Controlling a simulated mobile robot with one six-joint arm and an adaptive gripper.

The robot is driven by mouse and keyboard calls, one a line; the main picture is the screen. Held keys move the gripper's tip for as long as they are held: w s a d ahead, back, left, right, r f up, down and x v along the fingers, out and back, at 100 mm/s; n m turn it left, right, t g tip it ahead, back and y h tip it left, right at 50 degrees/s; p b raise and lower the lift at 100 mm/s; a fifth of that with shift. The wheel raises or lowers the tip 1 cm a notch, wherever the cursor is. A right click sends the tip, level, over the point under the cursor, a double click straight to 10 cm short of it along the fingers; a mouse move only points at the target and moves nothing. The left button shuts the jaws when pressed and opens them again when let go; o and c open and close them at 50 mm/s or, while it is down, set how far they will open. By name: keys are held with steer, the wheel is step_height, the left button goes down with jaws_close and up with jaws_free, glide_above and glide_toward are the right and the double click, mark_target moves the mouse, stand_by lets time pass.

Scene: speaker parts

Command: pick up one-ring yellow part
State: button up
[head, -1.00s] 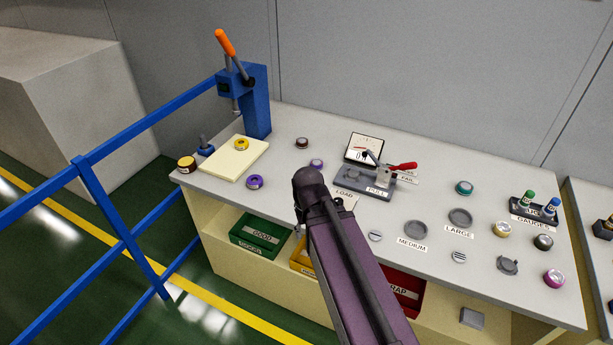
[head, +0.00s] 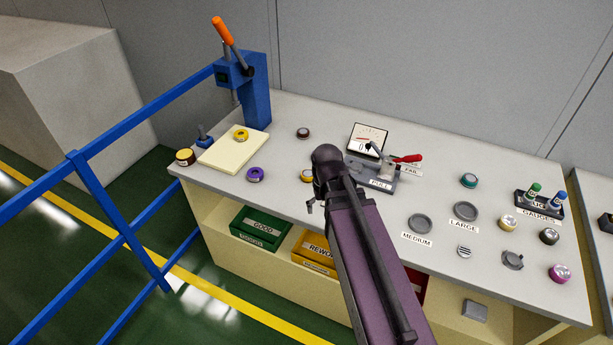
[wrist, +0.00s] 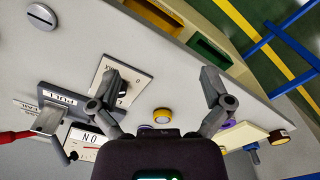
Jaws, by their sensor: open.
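A small round yellow part (head: 307,176) lies on the bench, partly hidden by my arm in the head view. In the wrist view this yellow part (wrist: 162,115) lies between my spread fingers, close to the palm edge. A second yellow part (head: 241,135) sits on the cream pad. A yellow-topped dark part (head: 185,156) stands at the bench's left end. I cannot count rings at this size. My gripper (wrist: 160,80) is open and empty, with the bench beneath it; its height is unclear. In the head view the arm hides most of it.
A purple part (head: 255,174) lies left of the nearer yellow one. The dial gauge (head: 368,139) and the lever fixture (head: 372,175) stand close to the right. A blue press (head: 254,95) stands at the back left. Bins (head: 260,232) sit under the bench top.

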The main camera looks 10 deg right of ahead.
step_height(320, 180, up, 2)
steer(key=r+p, duration=0.1)
steer(key=p, duration=0.1)
glide_above(308, 173)
steer(key=shift+s+d+f, duration=0.15)
steer(key=shift+f, duration=0.1)
steer(key=shift+f, duration=0.1)
step_height(308, 173, down, 8)
steer(key=b, duration=0.8)
steer(key=shift+f, duration=0.25)
steer(key=shift+f+b, duration=0.1)
steer(key=shift+b, duration=0.2)
steer(key=f+b, duration=0.3)
steer(key=shift+w+a, duration=0.2)
steer(key=shift+w, duration=0.05)
steer(key=shift+f+b, duration=0.95)
steer(key=shift+f, duration=0.05)
